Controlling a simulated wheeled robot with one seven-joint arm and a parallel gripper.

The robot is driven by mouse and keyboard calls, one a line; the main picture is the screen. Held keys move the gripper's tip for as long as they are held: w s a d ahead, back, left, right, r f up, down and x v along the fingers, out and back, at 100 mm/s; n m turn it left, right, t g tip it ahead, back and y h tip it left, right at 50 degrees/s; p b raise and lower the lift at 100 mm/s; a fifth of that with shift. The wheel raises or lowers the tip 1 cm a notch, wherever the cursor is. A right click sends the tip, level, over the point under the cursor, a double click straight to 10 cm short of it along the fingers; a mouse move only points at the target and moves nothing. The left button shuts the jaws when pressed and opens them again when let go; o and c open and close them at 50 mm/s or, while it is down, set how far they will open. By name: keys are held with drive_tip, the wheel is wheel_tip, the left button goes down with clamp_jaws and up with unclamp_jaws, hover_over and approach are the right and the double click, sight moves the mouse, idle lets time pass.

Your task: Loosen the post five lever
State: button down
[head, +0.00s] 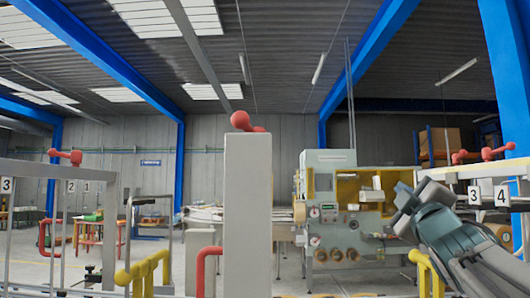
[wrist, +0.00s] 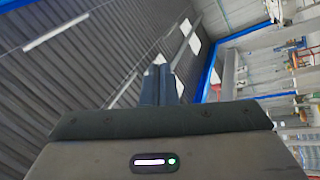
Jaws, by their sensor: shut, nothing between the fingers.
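No plate with a 5 is readable. A wide grey post (head: 246,215) with no visible number stands close in front, at the middle of the head view. A red lever (head: 243,122) with a round knob sits on its top. My gripper (wrist: 161,72) shows in the wrist view with its two dark fingers together, nothing between them. It points up toward the roof. My arm shows at the right of the head view, well right of the grey post and apart from its lever.
Numbered plates 3, 2 and 1 (head: 86,187) hang at left, 3 and 4 (head: 501,195) at right, with red levers (head: 66,156) above. Yellow rails (head: 148,268) and a red bent pipe (head: 204,265) stand low in front. A packing machine (head: 345,205) stands behind.

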drive_tip(key=s+a+r+n+g+y, duration=0.1)
drive_tip(key=s+a+r+n+y, duration=0.2)
drive_tip(key=r+n+y, duration=0.6)
drive_tip(key=s+a+r+n+g+y, duration=0.15)
drive_tip(key=a+r+n+y, duration=0.3)
drive_tip(key=n+y, duration=0.85)
drive_tip(key=n+g+b, duration=0.1)
drive_tip(key=n+g, duration=1.3)
drive_tip(key=n, duration=0.4)
approach(250, 126)
drive_tip(key=shift+t, duration=0.25)
drive_tip(key=shift+p+x, duration=1.55)
drive_tip(key=shift+x, duration=1.9)
drive_tip(key=shift+s+f, duration=0.1)
